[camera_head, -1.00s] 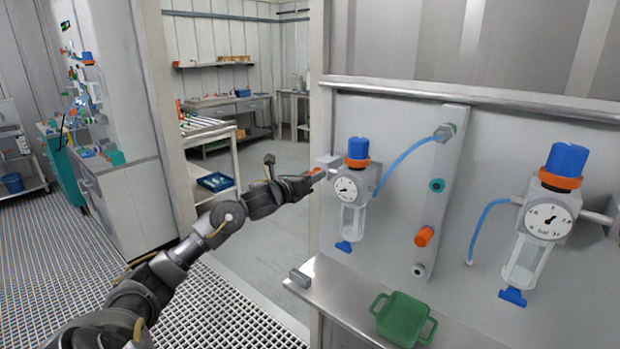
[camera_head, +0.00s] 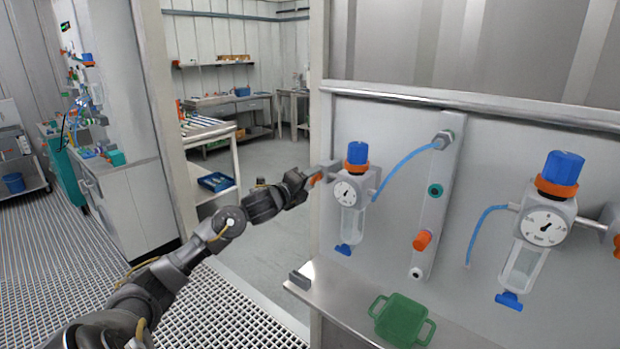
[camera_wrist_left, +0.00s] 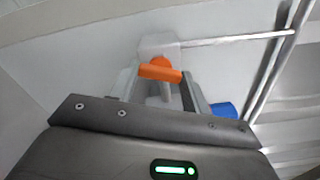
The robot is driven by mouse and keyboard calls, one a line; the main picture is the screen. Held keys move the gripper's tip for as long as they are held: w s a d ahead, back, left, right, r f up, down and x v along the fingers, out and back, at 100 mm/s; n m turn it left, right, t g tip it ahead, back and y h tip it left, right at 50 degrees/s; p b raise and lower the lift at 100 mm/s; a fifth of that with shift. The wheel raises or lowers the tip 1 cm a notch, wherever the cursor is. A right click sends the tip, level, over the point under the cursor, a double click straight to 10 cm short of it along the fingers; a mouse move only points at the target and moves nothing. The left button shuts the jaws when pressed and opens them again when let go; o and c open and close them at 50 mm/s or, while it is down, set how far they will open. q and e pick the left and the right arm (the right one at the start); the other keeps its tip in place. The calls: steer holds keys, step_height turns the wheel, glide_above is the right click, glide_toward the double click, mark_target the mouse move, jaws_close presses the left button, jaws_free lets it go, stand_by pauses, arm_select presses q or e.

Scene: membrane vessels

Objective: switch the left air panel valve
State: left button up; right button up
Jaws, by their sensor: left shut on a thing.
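The left air panel valve is a grey block (camera_head: 326,169) with an orange handle (camera_head: 315,179), left of the left regulator on the panel. In the left wrist view the orange handle (camera_wrist_left: 160,73) lies crosswise between my fingers, in front of the pale valve block (camera_wrist_left: 159,43). My left gripper (camera_head: 309,183) is shut on this handle; its fingers also show in the left wrist view (camera_wrist_left: 160,88). The left regulator (camera_head: 348,192) has a blue cap, an orange ring and a round gauge. My right gripper is not in view.
A second regulator (camera_head: 542,228) hangs on the right, with an orange part (camera_head: 616,243) at the picture edge. A blue hose (camera_head: 404,163) runs to a grey manifold (camera_head: 438,200). A green tray (camera_head: 401,318) sits on the ledge (camera_head: 345,300) below.

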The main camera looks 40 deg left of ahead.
arm_select(q)
steer(key=shift+n+p, duration=0.3)
steer(key=shift+n, duration=0.9)
steer(key=o, duration=1)
steer(key=shift+a, duration=0.1)
